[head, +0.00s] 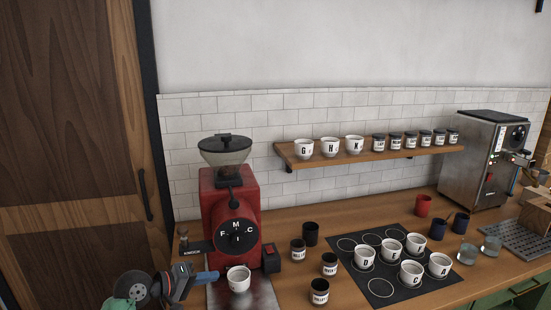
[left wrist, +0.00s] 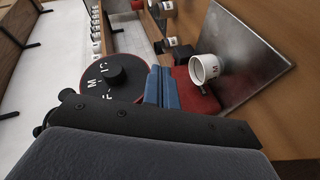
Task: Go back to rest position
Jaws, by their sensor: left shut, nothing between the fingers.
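My left gripper (head: 206,276) is at the lower left of the head view, in front of the red grinder (head: 212,200). Its blue fingers are shut with nothing between them; they also show in the left wrist view (left wrist: 160,86). A white cup (head: 238,281) stands on the metal plate just right of the fingertips, apart from them as far as I can tell. The grinder's black dial (left wrist: 108,76) is close to the fingers there. My right gripper is not in view.
Dark jars (head: 329,265) stand right of the grinder. A black mat (head: 400,296) holds several lettered white cups. A wall shelf (head: 370,155) bears cups and jars. A steel machine (head: 468,160) stands at the right. A wooden door (head: 75,130) is at the left.

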